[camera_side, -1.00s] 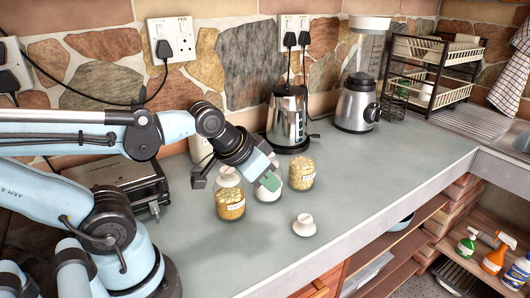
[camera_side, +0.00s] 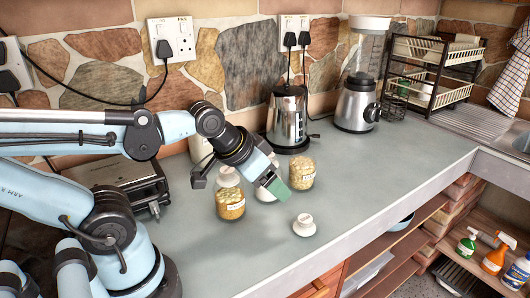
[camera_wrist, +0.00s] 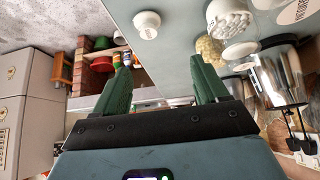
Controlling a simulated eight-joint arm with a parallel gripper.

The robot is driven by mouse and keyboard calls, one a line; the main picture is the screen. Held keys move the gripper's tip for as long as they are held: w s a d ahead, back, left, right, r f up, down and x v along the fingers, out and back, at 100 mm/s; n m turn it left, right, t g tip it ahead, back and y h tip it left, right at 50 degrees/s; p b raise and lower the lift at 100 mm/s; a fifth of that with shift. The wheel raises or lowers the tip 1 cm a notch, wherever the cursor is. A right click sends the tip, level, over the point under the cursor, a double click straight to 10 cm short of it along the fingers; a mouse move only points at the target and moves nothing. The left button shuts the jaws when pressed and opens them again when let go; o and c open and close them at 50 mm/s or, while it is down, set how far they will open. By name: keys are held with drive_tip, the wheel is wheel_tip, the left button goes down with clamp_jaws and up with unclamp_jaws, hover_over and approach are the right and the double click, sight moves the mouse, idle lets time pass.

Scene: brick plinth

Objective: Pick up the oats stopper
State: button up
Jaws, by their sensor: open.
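A white stopper (camera_side: 304,225) with a round knob stands alone on the grey counter, to the right of and in front of my gripper (camera_side: 274,187). It also shows in the wrist view (camera_wrist: 147,25), beyond the fingertips, with a small label too small to read. My gripper is open and empty, its green fingers (camera_wrist: 160,64) spread apart, above the counter and not touching the stopper. An open-looking jar of pale flakes (camera_side: 302,173) stands just behind the gripper to the right. A jar of yellowish contents (camera_side: 230,204) with a white stopper (camera_side: 228,176) stands to its left.
A white-filled jar (camera_side: 266,193) is partly hidden behind my gripper. A steel kettle (camera_side: 287,117) and a blender (camera_side: 358,103) stand at the back. The counter's front edge (camera_side: 370,230) runs close beside the loose stopper. The counter to the right is clear.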

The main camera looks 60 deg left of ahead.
drive_tip(key=w+a+r+m+g, duration=0.2)
drive_tip(key=w+a+r+g, duration=0.65)
drive_tip(key=a, duration=0.45)
drive_tip(key=shift+t, duration=0.75)
drive_tip(key=shift+w+f, duration=0.1)
drive_tip(key=shift+f, duration=5.25)
drive_tip(key=c, duration=1.2)
drive_tip(key=shift+o, duration=0.2)
drive_tip(key=shift+r, duration=0.1)
